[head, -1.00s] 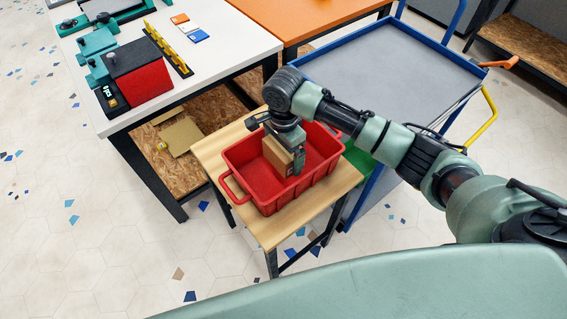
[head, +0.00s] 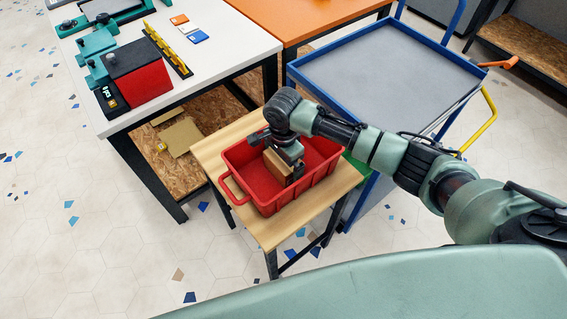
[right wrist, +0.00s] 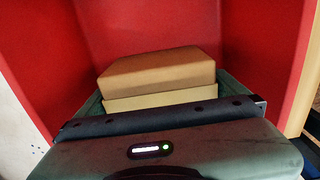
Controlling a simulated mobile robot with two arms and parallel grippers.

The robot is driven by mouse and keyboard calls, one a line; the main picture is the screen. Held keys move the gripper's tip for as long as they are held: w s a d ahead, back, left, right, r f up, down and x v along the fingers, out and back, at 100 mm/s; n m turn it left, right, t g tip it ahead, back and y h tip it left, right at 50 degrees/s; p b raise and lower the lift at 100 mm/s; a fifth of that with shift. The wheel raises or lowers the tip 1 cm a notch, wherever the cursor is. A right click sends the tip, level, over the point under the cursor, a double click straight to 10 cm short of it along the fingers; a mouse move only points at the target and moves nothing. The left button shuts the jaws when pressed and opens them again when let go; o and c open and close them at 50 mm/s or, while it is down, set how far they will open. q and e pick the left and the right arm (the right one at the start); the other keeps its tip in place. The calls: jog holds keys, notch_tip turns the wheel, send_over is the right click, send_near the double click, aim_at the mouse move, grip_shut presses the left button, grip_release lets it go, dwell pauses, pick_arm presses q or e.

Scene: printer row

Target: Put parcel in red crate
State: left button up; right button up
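The parcel (head: 278,172), a brown box, is inside the red crate (head: 237,186), low between its walls. In the right wrist view the parcel (right wrist: 158,72) lies between the green fingers of my right gripper (right wrist: 165,95), with red crate walls (right wrist: 150,22) around it. My right gripper (head: 290,170) reaches down into the crate and is shut on the parcel. Whether the parcel touches the crate floor is hidden. My left gripper is not in view.
The crate stands on a small wooden table (head: 268,233). A blue-framed cart (head: 385,70) is behind it on the right. A white table (head: 225,45) with a red and black box (head: 140,75) stands at the left. An orange table (head: 305,15) is behind.

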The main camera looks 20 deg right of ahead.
jog(key=shift+r, duration=0.15)
notch_tip(320, 180, up, 12)
jog(key=shift+r, duration=0.1)
dwell(0.3)
jog(key=shift+p, duration=0.3)
